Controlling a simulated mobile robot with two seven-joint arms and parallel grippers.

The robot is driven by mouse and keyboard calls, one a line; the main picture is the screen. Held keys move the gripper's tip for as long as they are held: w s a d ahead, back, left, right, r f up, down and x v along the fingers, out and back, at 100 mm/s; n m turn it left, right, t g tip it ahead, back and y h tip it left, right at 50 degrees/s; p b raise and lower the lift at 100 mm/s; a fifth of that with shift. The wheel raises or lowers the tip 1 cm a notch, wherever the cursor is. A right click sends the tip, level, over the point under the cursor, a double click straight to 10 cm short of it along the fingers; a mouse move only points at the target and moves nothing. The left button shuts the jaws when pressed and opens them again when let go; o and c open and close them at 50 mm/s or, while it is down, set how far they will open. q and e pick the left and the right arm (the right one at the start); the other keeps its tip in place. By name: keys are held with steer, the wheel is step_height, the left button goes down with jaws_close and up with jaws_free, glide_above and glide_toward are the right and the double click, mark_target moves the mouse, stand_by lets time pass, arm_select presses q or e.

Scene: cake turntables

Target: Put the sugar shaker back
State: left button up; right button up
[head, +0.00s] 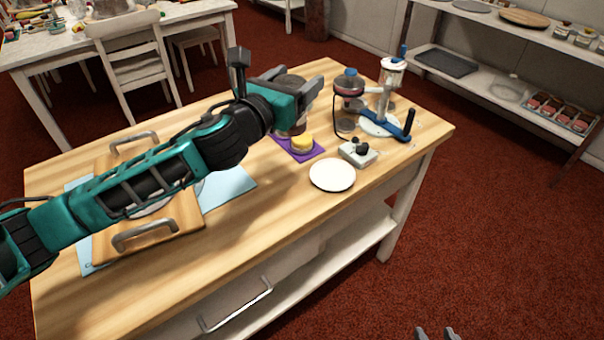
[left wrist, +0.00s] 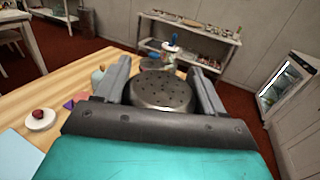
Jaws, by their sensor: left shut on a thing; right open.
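The sugar shaker shows its round, perforated metal lid (left wrist: 162,92) between the fingers in the left wrist view. My left gripper (head: 303,88) is shut on it, over the far part of the wooden table. In the head view the shaker (head: 293,127) is partly hidden behind the gripper. Its base is hidden, so I cannot tell whether it touches the table. A purple mat (head: 310,156) with a yellow round thing (head: 302,144) lies just in front of it. My right gripper (head: 437,333) is open and empty at the bottom edge of the head view, away from the table.
A blue-and-white stand (head: 380,125) and a blue-topped jar (head: 348,82) stand at the table's far right. A small grey device (head: 358,152) and a white disc (head: 332,175) lie nearer. A wooden board with handles (head: 185,220) is under my left arm.

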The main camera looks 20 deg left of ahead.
arm_select(q)
step_height(320, 180, down, 17)
steer(key=b, duration=0.6)
steer(key=shift+f+b, duration=0.2)
steer(key=shift+b, duration=0.1)
steer(key=shift+f, duration=0.3)
steer(key=shift+r, duration=0.1)
steer(key=o, duration=1.2)
steer(key=shift+f, duration=0.2)
steer(key=shift+o, duration=0.2)
steer(key=shift+r, duration=0.1)
